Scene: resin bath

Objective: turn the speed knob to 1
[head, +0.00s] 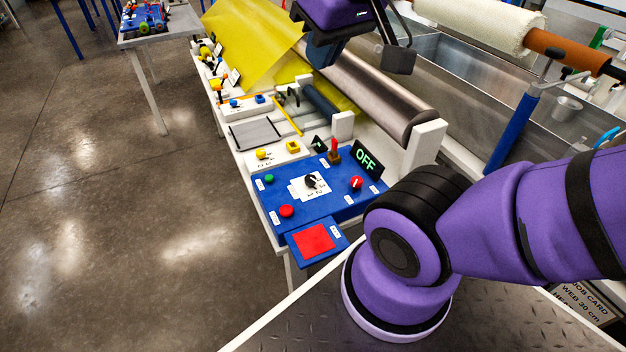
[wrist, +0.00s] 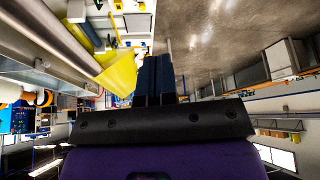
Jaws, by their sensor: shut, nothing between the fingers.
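The blue control panel (head: 330,212) stands at the near end of the long bench. A black knob with a white pointer (head: 311,181) sits on a white marked plate in its middle. It looks like the speed knob, but its markings are too small to read. My gripper (head: 323,54) is at the top of the head view, well above and behind the panel and apart from the knob. In the wrist view its blue fingers (wrist: 154,80) are together, with nothing between them. The panel is not seen in the wrist view.
The panel also has a red knob (head: 356,183), a red button (head: 286,211), a green button (head: 269,179) and a red-handled lever (head: 334,150). A display (head: 367,161) reads OFF. A steel roller (head: 370,95) and yellow sheet (head: 255,40) lie behind. Open floor is left.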

